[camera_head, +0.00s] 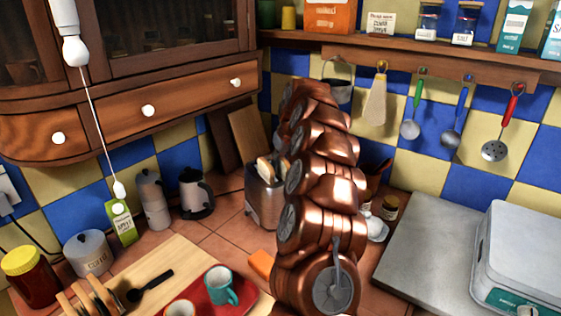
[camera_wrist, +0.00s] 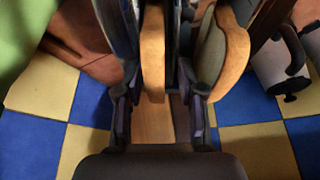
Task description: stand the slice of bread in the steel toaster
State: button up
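The steel toaster (camera_head: 264,204) stands at the back of the counter, partly hidden by my copper-coloured arm. Bread slices (camera_head: 264,168) stick up from its top. In the wrist view, a slice of bread (camera_wrist: 153,50) stands on edge between the two fingers of my gripper (camera_wrist: 157,85). The fingers are apart, with a visible gap on the slice's right side and little on its left. A second slice (camera_wrist: 225,45) is outside the right finger. In the head view my arm hides the gripper. The lower ends of the slices in the toaster are hidden.
A rack with slices (camera_head: 100,296), a cutting board (camera_head: 165,262) and a red tray with mugs (camera_head: 245,300) are at front left. A scale (camera_head: 520,255) is right.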

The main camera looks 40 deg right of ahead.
jog(key=shift+r, duration=0.1)
dwell(0.3)
jog(key=v, duration=1.1)
jog(key=shift+s+r, duration=0.25)
jog(key=shift+r, duration=0.1)
jog(key=s+a+f+n+g+y, duration=0.1)
jog(key=s+a, duration=0.5)
jog(key=a, duration=0.6)
jog(key=s+a+f+n+g+y, duration=0.1)
jog(key=s+a+n, duration=0.1)
jog(key=s+a, duration=0.75)
jog(key=s+a+f+g, duration=0.1)
jog(key=s+a+f, duration=0.2)
jog(key=s, duration=0.6)
jog(key=s+a+f+m+g+h, duration=0.1)
jog(key=s+a+f, duration=0.3)
jog(key=s, duration=0.5)
jog(key=s+a+f+g, duration=0.2)
jog(key=s+f, duration=0.3)
jog(key=s, duration=0.4)
jog(key=shift+s+a+f+m+h, duration=0.1)
jog(key=shift+a+m+h, duration=0.1)
jog(key=shift+a, duration=0.15)
jog(key=shift+s+a+m+h, duration=0.1)
jog(key=shift+s+a+m, duration=0.1)
jog(key=shift+a, duration=0.15)
